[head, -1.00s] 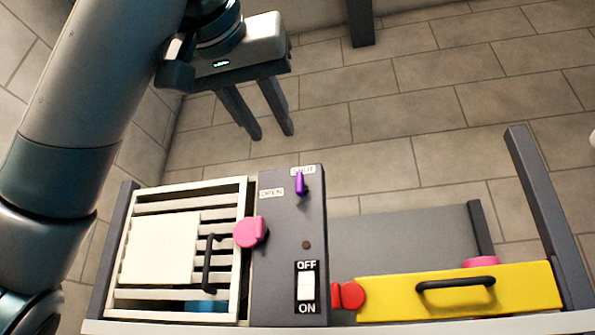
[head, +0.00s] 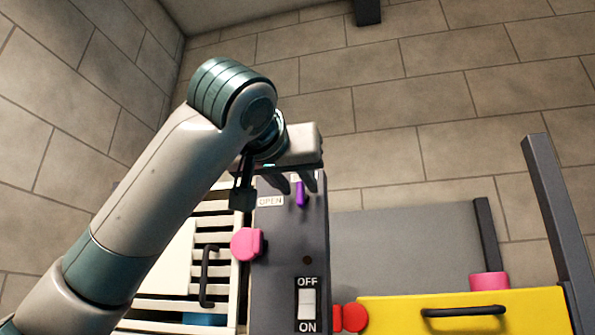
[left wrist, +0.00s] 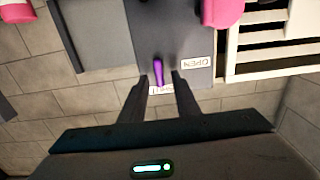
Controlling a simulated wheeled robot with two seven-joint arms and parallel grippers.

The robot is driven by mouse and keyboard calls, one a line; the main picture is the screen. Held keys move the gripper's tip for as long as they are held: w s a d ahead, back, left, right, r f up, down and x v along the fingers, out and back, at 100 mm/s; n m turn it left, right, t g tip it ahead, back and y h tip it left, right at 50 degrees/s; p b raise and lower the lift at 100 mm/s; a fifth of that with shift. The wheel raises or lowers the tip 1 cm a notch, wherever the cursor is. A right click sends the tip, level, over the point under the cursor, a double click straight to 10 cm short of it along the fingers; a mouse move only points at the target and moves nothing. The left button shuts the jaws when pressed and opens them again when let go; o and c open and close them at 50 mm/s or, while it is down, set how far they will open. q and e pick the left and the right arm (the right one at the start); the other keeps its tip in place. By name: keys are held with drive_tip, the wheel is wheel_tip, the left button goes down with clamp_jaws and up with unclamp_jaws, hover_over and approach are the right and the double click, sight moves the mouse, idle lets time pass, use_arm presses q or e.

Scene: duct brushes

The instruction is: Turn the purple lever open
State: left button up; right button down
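The purple lever (head: 301,194) is near the top of the dark grey panel (head: 290,237). It points up at the SHUT label, which my gripper mostly hides in the head view. The OPEN label (head: 270,201) is to its left. In the left wrist view the lever (left wrist: 158,72) shows between the fingertips, nearer the left one. My left gripper (head: 296,184) is open and empty at the panel's top, its fingers on either side of the lever; I cannot tell whether either touches it. My right gripper is not in view.
A white slatted grille door (head: 205,262) with a black handle and a pink knob (head: 246,244) is left of the panel. An OFF/ON switch (head: 307,303) is lower on it. A yellow drawer front (head: 400,315) and a grey post (head: 557,225) are right.

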use_arm(q)
drive_tip(key=shift+w+d, duration=0.1)
drive_tip(key=shift+w, duration=0.3)
clamp_jaws()
